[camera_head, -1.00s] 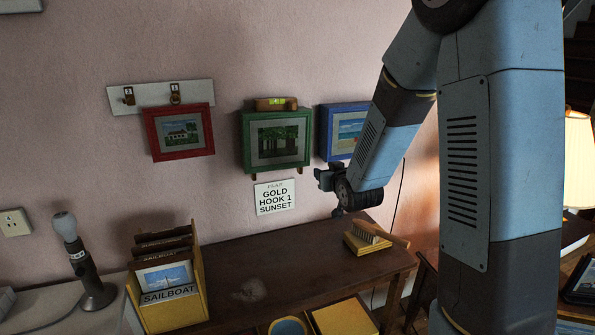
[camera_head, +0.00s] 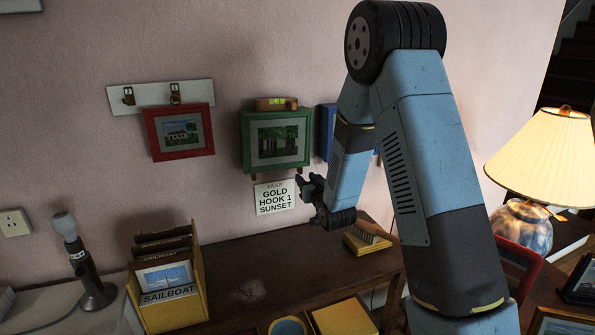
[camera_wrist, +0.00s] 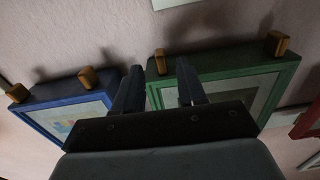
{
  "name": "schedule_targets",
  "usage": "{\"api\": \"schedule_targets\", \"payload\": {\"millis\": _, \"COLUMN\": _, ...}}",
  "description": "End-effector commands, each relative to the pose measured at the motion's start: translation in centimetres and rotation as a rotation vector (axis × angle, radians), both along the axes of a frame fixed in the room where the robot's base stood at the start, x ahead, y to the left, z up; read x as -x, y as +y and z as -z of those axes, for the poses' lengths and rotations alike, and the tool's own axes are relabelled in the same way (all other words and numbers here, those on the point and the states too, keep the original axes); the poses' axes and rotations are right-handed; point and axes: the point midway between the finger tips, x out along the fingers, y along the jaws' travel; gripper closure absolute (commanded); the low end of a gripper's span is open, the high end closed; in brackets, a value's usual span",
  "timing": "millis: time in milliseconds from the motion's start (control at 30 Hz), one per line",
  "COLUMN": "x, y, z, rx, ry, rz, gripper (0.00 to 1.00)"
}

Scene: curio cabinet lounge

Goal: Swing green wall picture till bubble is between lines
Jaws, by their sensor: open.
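The green wall picture (camera_head: 246,142) hangs between the red and blue pictures. A spirit level (camera_head: 277,103) with a yellow-green vial sits on its top edge; the bubble and lines are too small to read. Two small wooden blocks (camera_head: 299,169) show at its lower edge. My gripper (camera_head: 302,186) is open and empty, just below the picture's lower right corner. In the wrist view my gripper (camera_wrist: 160,92) has its fingers apart near one end of the green frame (camera_wrist: 225,71), by a wooden block (camera_wrist: 160,61). I cannot tell whether they touch.
The blue picture (camera_head: 326,132) hangs close on the right, partly behind my arm. The red picture (camera_head: 152,137) hangs from a hook rail (camera_head: 144,97). A sign (camera_head: 275,197) is below. The desk (camera_head: 250,270) holds a card box (camera_head: 172,313) and a brush (camera_head: 367,237).

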Motion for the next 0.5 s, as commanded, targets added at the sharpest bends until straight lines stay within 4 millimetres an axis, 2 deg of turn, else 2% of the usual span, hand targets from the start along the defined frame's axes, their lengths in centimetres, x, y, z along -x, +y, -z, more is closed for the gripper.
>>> {"api": "schedule_targets", "payload": {"millis": 300, "x": -5.2, "y": 1.5, "z": 0.0, "rx": 0.0, "ry": -0.001, "rz": -0.001, "gripper": 0.6}}
{"api": "schedule_targets", "payload": {"millis": 500, "x": -7.3, "y": 2.1, "z": 0.0, "rx": 0.0, "ry": 0.0, "rz": -0.001, "gripper": 0.6}}
